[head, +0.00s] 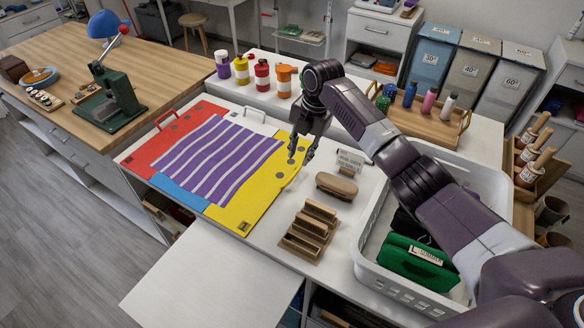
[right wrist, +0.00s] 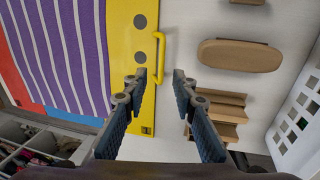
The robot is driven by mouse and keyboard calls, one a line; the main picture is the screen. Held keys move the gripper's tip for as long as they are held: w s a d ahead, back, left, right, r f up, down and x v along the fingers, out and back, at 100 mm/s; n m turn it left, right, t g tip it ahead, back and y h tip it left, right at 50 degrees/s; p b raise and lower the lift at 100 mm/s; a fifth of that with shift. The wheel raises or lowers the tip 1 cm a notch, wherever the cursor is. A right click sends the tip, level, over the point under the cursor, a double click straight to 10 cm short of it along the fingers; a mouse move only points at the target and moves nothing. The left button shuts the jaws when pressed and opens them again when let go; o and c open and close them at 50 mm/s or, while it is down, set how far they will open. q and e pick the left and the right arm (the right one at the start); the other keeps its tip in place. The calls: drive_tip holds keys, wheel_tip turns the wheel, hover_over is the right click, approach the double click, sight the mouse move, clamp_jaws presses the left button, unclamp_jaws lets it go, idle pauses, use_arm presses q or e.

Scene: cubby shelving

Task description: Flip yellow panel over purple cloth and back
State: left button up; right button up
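The yellow panel (head: 262,196) lies flat and opened out to the right of the purple cloth (head: 222,152). Grey dots run along it, and it also shows in the right wrist view (right wrist: 120,40). Its yellow handle (right wrist: 161,58) is on its right edge. The purple cloth has white stripes and lies flat, uncovered, between the panels; it also shows at left in the right wrist view (right wrist: 62,45). My right gripper (head: 301,158) is above the panel's right edge. In the right wrist view its fingers (right wrist: 162,80) are open and empty, with the handle ahead between the tips. My left gripper is out of view.
A red panel (head: 160,145) and a blue panel (head: 180,193) lie open around the cloth. Right of the yellow panel are a wooden brush (head: 337,186), a stepped wooden rack (head: 310,232) and a white basket (head: 385,275). Bottles (head: 262,76) stand behind.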

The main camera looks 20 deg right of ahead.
sight(295, 174)
drive_tip(key=f, duration=0.2)
drive_tip(key=f+p, duration=0.1)
drive_tip(key=shift+s+a+f, duration=0.2)
drive_tip(key=shift+a+f, duration=0.2)
drive_tip(key=shift+w+a+f, duration=0.1)
drive_tip(key=shift+w+f, duration=0.05)
drive_tip(key=shift+f, duration=0.4)
drive_tip(key=shift+w+f, duration=0.15)
drive_tip(key=shift+f, duration=0.95)
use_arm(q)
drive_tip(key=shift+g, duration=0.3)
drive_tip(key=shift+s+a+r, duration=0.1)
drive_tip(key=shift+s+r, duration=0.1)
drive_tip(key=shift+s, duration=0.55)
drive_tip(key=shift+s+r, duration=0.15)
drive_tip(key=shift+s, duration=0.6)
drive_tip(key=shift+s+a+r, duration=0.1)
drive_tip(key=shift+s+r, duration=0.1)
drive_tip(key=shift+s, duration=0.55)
use_arm(e)
clamp_jaws()
